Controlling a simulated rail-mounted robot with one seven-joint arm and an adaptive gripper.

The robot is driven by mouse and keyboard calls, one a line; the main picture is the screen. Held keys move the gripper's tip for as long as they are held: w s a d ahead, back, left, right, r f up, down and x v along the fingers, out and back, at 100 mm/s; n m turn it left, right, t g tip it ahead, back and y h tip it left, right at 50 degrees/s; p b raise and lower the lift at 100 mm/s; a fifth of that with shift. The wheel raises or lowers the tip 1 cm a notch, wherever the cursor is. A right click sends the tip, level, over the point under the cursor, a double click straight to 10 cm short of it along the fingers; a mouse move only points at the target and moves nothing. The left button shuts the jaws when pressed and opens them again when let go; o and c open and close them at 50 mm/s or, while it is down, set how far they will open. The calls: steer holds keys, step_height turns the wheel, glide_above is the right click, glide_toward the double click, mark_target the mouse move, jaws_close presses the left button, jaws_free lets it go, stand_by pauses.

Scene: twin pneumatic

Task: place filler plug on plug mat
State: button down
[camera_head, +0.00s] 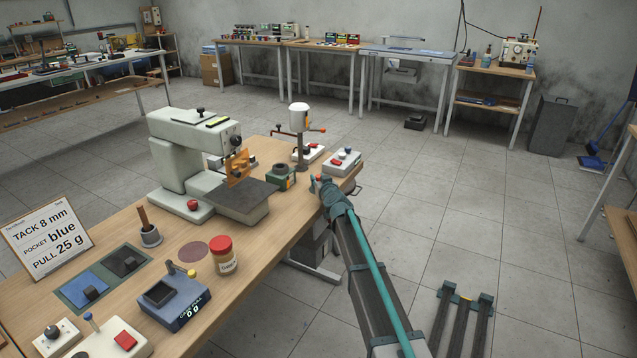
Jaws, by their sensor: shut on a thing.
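My gripper (319,184) is at the far end of my teal and dark arm, by the right edge of the wooden bench. It is shut, with a small reddish piece (313,178) at its tip. This looks like the filler plug, but it is too small to make out clearly. A flat, round, brownish mat (194,252) lies on the bench behind the red-lidded jar; it looks like the plug mat, and it is bare. My gripper is well to the right of this mat and farther back. A green block with a dark round top (283,180) stands just left of my gripper.
A red-lidded jar (226,262), blue scale (178,312) and wooden-handled tool (148,234) stand around the mat.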

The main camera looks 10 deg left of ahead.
steer(key=shift+f, duration=0.3)
steer(key=c, duration=0.9)
jaws_free()
steer(key=shift+c, duration=0.2)
steer(key=shift+r, duration=0.15)
steer(key=b+v, duration=0.1)
steer(key=v, duration=1.1)
